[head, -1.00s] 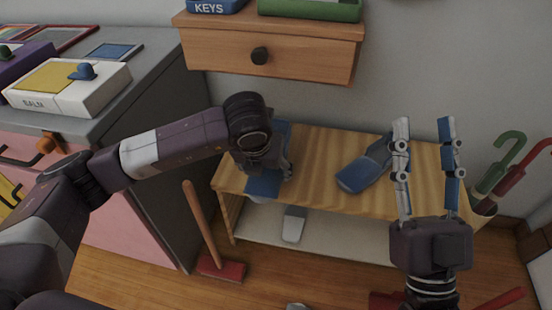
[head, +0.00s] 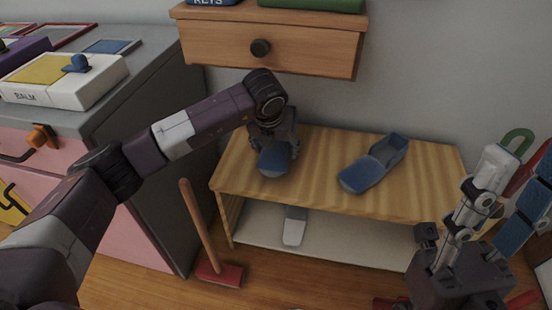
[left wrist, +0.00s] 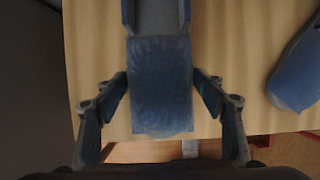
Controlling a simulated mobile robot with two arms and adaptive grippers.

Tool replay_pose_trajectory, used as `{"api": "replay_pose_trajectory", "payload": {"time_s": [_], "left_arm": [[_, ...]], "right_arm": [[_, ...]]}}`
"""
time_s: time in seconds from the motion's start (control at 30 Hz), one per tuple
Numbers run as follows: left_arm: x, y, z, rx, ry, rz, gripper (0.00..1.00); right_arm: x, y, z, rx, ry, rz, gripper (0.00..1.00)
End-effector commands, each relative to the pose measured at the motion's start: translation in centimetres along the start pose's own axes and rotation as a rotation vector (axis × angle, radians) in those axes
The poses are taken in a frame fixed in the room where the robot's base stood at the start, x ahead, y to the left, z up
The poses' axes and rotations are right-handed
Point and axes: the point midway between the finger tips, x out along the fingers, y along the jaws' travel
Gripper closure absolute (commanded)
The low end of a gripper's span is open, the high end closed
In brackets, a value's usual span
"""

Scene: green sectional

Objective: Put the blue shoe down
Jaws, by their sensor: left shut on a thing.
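A blue shoe (head: 275,162) is at the left part of the wooden bench top (head: 318,160). My left gripper (head: 273,146) reaches down over it and is shut on it. In the left wrist view the shoe (left wrist: 161,85) lies between the two fingers of the left gripper (left wrist: 163,88), over the bench top. I cannot tell whether its sole touches the wood. A second blue shoe (head: 374,166) lies on the bench to the right, apart from the first. My right gripper (head: 508,205) is at the lower right with its fingers spread, empty.
A drawer shelf (head: 270,45) hangs on the wall above the bench. A grey and pink cabinet (head: 140,130) stands at the left. A red brush with a wooden handle (head: 199,225) stands before the bench. A grey-white object (head: 294,226) is on the lower shelf. Umbrellas (head: 518,142) stand at the right.

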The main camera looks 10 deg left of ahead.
Motion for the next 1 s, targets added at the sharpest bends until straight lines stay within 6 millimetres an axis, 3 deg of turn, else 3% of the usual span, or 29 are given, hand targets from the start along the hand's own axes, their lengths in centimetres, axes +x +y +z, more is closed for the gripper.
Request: {"api": "replay_pose_trajectory", "payload": {"time_s": [0.13,0.43,0.47,0.5,0.6,0.87,1.0], "left_arm": [[3.0,0.0,-1.3,0.000,0.001,0.000,0.87],[3.3,0.0,-1.0,0.001,0.001,0.000,0.87],[3.4,0.0,-1.1,0.001,0.003,0.001,0.33],[3.4,0.0,-1.1,0.001,0.003,0.001,0.28],[3.3,0.0,-1.1,0.001,0.003,0.001,0.18],[3.2,0.0,-1.0,0.001,0.002,0.001,0.18],[2.0,0.0,-0.9,0.001,0.000,0.000,0.18]], "right_arm": [[-1.5,0.0,0.3,0.000,-0.001,0.000,0.60],[-1.8,0.0,0.4,0.000,-0.003,0.000,0.60],[-1.8,0.0,0.4,0.000,-0.003,0.000,0.60],[-1.8,0.0,0.5,0.000,-0.003,0.000,0.60],[-1.8,0.0,0.4,0.000,-0.003,0.000,0.60],[-1.8,0.0,0.4,0.000,-0.003,0.000,0.60],[-1.2,0.0,0.3,0.000,-0.003,0.000,0.60]]}}
